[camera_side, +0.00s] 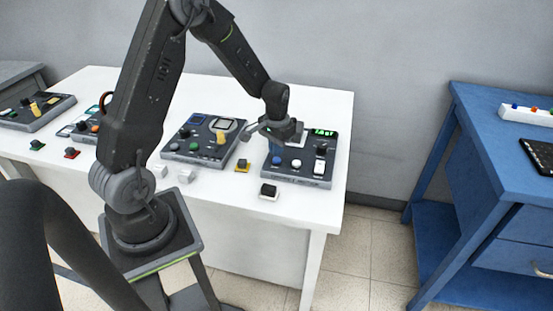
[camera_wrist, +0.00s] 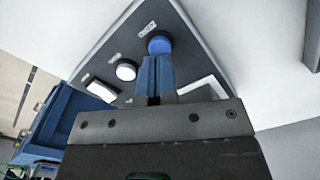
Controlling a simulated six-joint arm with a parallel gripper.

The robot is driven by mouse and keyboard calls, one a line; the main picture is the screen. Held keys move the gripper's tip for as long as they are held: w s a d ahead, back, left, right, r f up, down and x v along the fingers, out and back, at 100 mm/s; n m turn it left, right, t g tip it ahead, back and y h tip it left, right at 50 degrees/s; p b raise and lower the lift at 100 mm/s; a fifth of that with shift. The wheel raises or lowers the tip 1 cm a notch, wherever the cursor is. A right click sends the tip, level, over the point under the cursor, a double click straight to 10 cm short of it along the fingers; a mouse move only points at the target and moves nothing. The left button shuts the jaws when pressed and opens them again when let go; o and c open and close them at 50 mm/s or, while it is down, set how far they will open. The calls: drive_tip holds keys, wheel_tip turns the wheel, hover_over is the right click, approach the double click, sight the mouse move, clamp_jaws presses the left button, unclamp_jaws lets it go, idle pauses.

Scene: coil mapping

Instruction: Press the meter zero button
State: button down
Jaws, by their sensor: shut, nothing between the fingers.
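The meter (camera_side: 300,178) is a dark panel box at the right end of the white table. It has a lit green display (camera_side: 325,132), a blue round button (camera_side: 277,160), a white round button (camera_side: 296,163) and a white rocker (camera_side: 319,166). In the wrist view the blue button (camera_wrist: 159,44), white button (camera_wrist: 126,71) and rocker (camera_wrist: 100,88) line up along one side of the panel. Labels are too small to read, so which is the zero button is unclear. My gripper (camera_wrist: 158,60) is shut and empty, its tips at the blue button; contact cannot be told.
Another dark control box (camera_side: 200,140) stands to the left. A blue bench (camera_side: 490,110) stands across a floor gap to the right.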

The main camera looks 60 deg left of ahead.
sight(277, 159)
drive_tip(key=shift+f, duration=0.25)
drive_tip(key=shift+f, duration=0.9)
drive_tip(key=shift+r, duration=3.2)
drive_tip(key=s+d+r+t, duration=0.25)
drive_tip(key=d+r, duration=0.35)
drive_tip(key=r, duration=0.3)
drive_tip(key=s+d+r+m+t, duration=0.1)
drive_tip(key=s+d+r, duration=0.4)
drive_tip(key=s, duration=0.3)
drive_tip(key=s+d+r+m+t, duration=0.2)
drive_tip(key=s+d+r, duration=0.3)
drive_tip(key=s, duration=0.2)
drive_tip(key=shift+s+d+r, duration=0.2)
drive_tip(key=shift+s+d, duration=0.2)
